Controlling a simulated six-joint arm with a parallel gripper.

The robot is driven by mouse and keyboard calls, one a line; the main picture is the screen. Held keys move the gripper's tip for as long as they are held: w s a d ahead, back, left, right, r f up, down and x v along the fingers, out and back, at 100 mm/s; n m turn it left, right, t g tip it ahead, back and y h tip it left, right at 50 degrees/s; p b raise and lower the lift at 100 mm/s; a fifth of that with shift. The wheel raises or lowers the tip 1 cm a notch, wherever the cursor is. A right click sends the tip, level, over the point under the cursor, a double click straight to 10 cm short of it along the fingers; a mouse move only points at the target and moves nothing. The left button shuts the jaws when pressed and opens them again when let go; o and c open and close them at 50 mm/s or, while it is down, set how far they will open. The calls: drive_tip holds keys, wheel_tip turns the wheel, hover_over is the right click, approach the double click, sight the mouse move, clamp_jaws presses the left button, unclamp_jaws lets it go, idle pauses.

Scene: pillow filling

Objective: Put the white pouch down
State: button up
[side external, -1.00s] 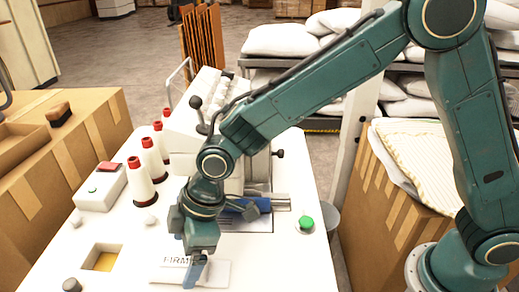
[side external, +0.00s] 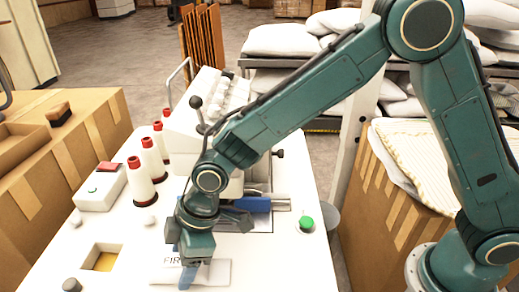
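The white pouch (side external: 216,273), with dark lettering that starts "FIR", lies at the front of the white table top. Whether it rests fully on the surface or sits slightly above it is hard to tell. My gripper (side external: 187,282) points down at the pouch, and a blue finger crosses its middle. The gripper body hides part of the lettering. The second finger is hidden, so I cannot see whether the fingers grip the pouch.
A white machine stands behind, with a blue part (side external: 252,205) near my wrist. Red-topped white cones (side external: 141,184) and a control box (side external: 100,187) stand left. A square opening (side external: 103,258) lies left of the pouch. A green button (side external: 306,223) is right.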

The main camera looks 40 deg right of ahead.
drive_tip(key=c, duration=0.3)
drive_tip(key=shift+c, duration=0.2)
drive_tip(key=shift+r, duration=0.15)
wheel_tip(320, 180, up, 20)
drive_tip(key=shift+f, duration=0.15)
idle(0.4)
idle(0.5)
